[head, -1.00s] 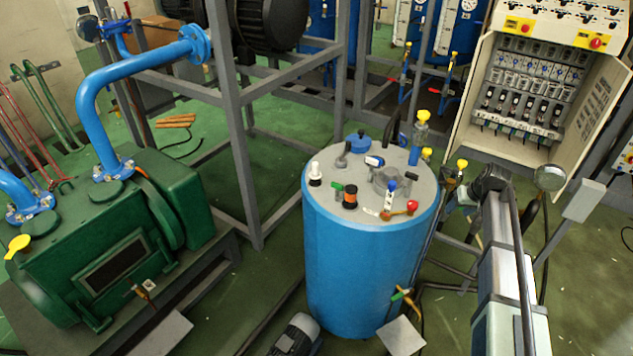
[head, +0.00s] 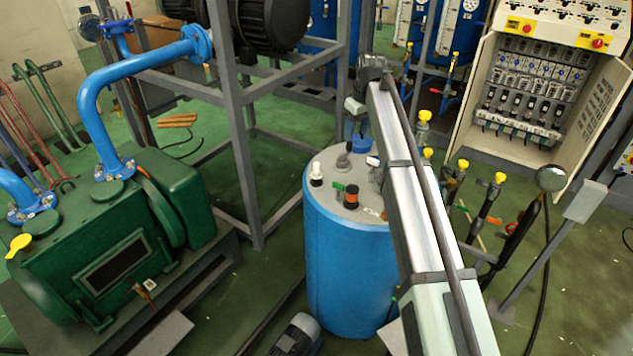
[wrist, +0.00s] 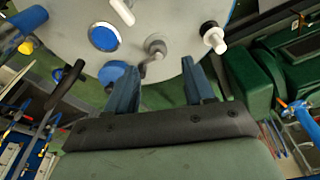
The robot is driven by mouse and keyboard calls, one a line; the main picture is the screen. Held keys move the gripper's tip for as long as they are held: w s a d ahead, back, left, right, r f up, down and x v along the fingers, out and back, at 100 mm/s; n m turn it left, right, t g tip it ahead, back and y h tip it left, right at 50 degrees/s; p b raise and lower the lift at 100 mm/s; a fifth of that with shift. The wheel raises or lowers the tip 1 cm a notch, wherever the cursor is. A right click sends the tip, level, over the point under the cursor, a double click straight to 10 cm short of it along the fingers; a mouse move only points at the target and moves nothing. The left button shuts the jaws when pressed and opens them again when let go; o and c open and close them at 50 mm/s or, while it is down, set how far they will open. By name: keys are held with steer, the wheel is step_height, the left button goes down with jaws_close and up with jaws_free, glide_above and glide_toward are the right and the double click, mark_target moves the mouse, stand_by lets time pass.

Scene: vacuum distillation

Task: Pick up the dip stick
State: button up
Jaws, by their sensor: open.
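The blue tank (head: 345,260) has a pale grey top crowded with small fittings. A grey knobbed piece with a short angled stem (wrist: 155,48) stands on it near the rim and may be the dip stick; I cannot tell for sure. It also shows in the head view (head: 344,160). In the wrist view, my gripper (wrist: 160,74) is open and empty, its two dark blue fingers apart. The knobbed piece lies ahead, between the finger lines in the picture. In the head view, the fingers cannot be made out, and my arm hides the right part of the tank top.
A blue cap (wrist: 118,74) is close to the left finger in the wrist view. A white-and-black fitting (wrist: 213,37) stands to the right. An orange-and-black jar (head: 351,196) is on the tank top. A grey frame post (head: 238,150) and green pump (head: 110,250) stand left.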

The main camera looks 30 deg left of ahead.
steer(key=r+n+h, duration=0.2)
glide_above(317, 163)
steer(key=shift+g, duration=0.4)
steer(key=f, duration=0.8)
steer(key=shift+s+d+f, duration=0.2)
steer(key=shift+s+f, duration=0.05)
steer(key=shift+s, duration=0.15)
steer(key=shift+w+a+f, duration=0.1)
steer(key=shift+w+f, duration=0.05)
steer(key=shift+f, duration=1.3)
steer(key=shift+w+a+f, duration=0.1)
steer(key=shift+w+f, duration=0.05)
steer(key=shift+f, duration=1.3)
steer(key=shift+c, duration=0.4)
jaws_close()
